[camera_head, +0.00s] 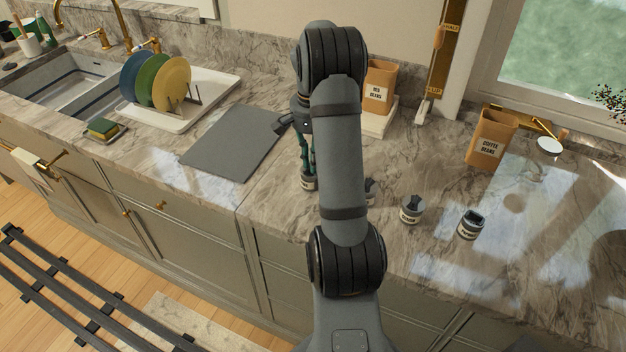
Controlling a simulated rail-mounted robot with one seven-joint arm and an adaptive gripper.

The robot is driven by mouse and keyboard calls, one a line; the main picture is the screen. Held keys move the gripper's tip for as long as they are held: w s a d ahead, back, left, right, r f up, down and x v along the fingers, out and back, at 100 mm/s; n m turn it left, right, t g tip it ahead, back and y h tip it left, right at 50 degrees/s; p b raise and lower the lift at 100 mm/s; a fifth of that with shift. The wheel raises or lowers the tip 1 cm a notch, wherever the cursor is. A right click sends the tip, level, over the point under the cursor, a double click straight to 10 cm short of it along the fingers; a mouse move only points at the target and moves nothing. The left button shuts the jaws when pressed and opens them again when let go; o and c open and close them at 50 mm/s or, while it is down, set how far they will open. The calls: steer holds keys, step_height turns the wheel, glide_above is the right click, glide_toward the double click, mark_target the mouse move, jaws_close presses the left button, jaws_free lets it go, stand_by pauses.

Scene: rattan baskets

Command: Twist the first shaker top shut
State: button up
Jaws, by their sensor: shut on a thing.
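Several small shakers with dark tops and pale labels stand in a row on the marble counter. The leftmost shaker (308,182) is under my gripper (306,163), which points down at its top. The gripper is shut on the top of this shaker, though my arm hides part of the contact. A second shaker (371,190) is mostly hidden behind my arm. A third shaker (411,209) stands upright to its right with its dark top showing. Another shaker (470,224) at the far right end of the row has a dark top that looks open.
A grey mat (235,142) lies left of the gripper. A white tray (205,105) with a plate rack is behind it. A bean canister (379,88) and a coffee bean canister (490,140) stand at the back. The counter's front edge is close to the shakers.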

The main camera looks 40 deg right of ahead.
steer(key=shift+m+b, duration=0.3)
steer(key=shift+m, duration=1)
steer(key=m+b, duration=0.1)
steer(key=m, duration=0.1)
steer(key=shift+f+m, duration=0.1)
steer(key=shift+m, duration=0.3)
steer(key=shift+m+b, duration=0.35)
steer(key=shift+m, duration=0.45)
steer(key=shift+m+b, duration=0.35)
steer(key=shift+m, duration=0.55)
steer(key=o, duration=1)
steer(key=shift+c, duration=0.2)
